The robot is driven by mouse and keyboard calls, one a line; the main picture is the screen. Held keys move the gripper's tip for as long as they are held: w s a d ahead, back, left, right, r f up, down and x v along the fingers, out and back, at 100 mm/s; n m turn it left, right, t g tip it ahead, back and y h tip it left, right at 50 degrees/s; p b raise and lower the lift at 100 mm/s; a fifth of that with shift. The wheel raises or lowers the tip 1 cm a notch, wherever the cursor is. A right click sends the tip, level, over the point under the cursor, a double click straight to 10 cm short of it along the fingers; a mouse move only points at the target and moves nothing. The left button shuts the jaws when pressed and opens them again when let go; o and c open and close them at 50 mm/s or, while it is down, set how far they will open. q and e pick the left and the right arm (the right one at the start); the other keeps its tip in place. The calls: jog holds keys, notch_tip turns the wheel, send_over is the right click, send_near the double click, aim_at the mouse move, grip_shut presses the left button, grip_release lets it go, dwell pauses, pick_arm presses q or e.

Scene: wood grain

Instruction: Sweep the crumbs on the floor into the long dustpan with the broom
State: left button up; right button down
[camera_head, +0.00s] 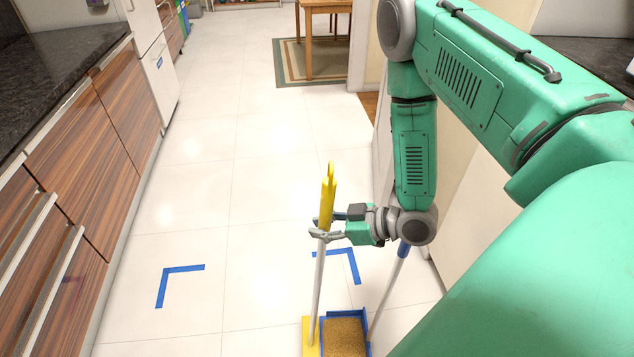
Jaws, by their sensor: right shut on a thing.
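My right gripper (322,228) is shut on the broom (318,275), around its pole just below the yellow grip. The broom stands nearly upright. Its yellow head (310,340) is at the bottom edge, partly cut off, right beside the left side of the dustpan. The blue dustpan (343,314) is on the floor with its bottom part cut off. A brown, grainy area fills its inside; I cannot tell whether it is crumbs. Its long grey handle (385,295) with a blue top leans up behind my right wrist. I see no loose crumbs on the visible floor. My left gripper is out of view.
Blue tape corners mark the white tile floor at left (180,268) and centre (352,265). Wood-fronted cabinets (75,150) with dark counters line the left. A wall is at right behind my arm. A wooden table (325,8) stands on a rug (290,62) far back. The aisle is clear.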

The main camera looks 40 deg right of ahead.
jog(key=shift+s+d, duration=0.2)
jog(key=shift+d, duration=0.1)
jog(key=shift+s+d, duration=0.25)
jog(key=shift+d, duration=0.05)
dwell(0.3)
dwell(0.3)
jog(key=shift+s+d+p, duration=0.3)
jog(key=shift+d+p, duration=0.05)
dwell(0.4)
jog(key=shift+s+d+r, duration=0.1)
jog(key=shift+s+d, duration=0.2)
jog(key=shift+d, duration=0.1)
jog(key=shift+d+p, duration=0.15)
jog(key=shift+p, duration=0.15)
jog(key=shift+s+d, duration=0.25)
jog(key=shift+s+d, duration=0.1)
dwell(0.3)
